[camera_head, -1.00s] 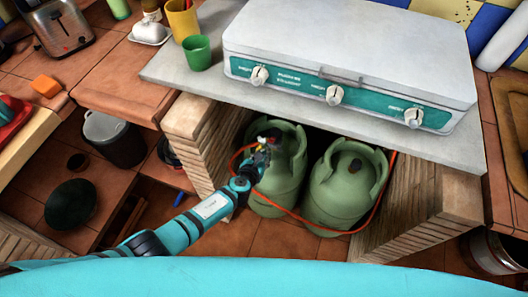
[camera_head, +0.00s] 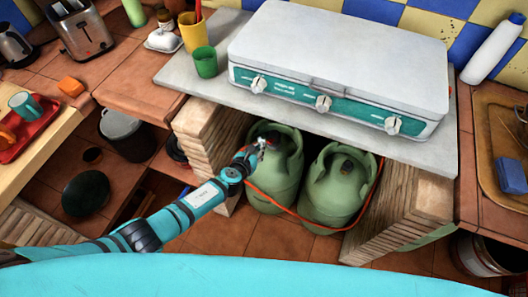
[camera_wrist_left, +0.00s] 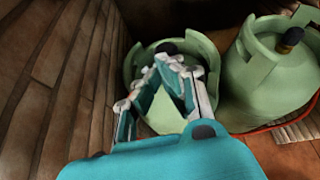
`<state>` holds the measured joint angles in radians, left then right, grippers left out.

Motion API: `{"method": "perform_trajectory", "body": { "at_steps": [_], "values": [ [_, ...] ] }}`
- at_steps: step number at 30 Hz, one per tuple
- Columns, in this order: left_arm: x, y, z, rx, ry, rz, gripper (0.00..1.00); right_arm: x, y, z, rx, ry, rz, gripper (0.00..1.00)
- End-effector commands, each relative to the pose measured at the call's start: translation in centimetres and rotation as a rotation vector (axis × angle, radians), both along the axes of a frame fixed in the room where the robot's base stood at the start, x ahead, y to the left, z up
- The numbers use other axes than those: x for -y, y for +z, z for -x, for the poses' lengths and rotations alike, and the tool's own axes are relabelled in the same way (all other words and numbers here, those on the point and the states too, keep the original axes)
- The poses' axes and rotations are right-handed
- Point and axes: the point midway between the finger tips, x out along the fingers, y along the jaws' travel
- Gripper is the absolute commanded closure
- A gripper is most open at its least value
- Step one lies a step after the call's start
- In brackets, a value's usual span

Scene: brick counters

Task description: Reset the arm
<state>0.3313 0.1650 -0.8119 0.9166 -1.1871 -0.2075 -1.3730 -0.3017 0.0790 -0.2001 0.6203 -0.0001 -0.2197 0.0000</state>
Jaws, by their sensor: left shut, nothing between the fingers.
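My left arm (camera_head: 185,212) reaches in from the lower left in the head view. My left gripper (camera_head: 264,143) is at the left gas cylinder (camera_head: 274,187), in front of its upper part, below the counter. In the left wrist view the gripper (camera_wrist_left: 168,62) is shut and empty, with its fingertips in front of the green cylinder (camera_wrist_left: 200,53). I cannot tell whether it touches the cylinder. My right gripper is not in view.
A second gas cylinder (camera_head: 336,190) stands to the right, with an orange hose (camera_head: 300,213) running across both. Wooden side walls (camera_head: 200,135) flank the niche. Above is a grey slab (camera_head: 185,77) with a white stove (camera_head: 340,60) and a green cup (camera_head: 205,62). Open floor (camera_head: 270,245) lies in front.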

Motion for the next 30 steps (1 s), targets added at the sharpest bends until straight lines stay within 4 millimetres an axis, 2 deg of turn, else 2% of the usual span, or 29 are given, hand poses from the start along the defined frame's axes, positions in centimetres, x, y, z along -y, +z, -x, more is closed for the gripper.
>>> {"method": "perform_trajectory", "body": {
  "at_steps": [1, 4, 22, 26, 29, 30],
  "values": [
    [-0.4, 1.1, -0.2, 0.000, 0.001, 0.000, 1.00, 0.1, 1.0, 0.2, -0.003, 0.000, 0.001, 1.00],
    [-0.7, 1.4, -0.3, 0.000, 0.001, 0.000, 1.00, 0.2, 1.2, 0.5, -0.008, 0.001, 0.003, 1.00],
    [-0.9, 0.9, -0.1, -0.011, 0.012, 0.013, 1.00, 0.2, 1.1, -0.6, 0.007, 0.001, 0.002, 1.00],
    [-2.4, -2.0, 2.1, -0.121, 0.139, 0.147, 1.00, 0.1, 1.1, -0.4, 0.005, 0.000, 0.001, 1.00],
    [-4.8, -6.3, 6.0, -0.283, 0.361, 0.359, 1.00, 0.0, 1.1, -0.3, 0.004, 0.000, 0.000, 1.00],
    [-5.9, -8.2, 8.1, -0.356, 0.474, 0.460, 1.00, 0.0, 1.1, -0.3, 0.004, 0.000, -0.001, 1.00]
  ]
}}
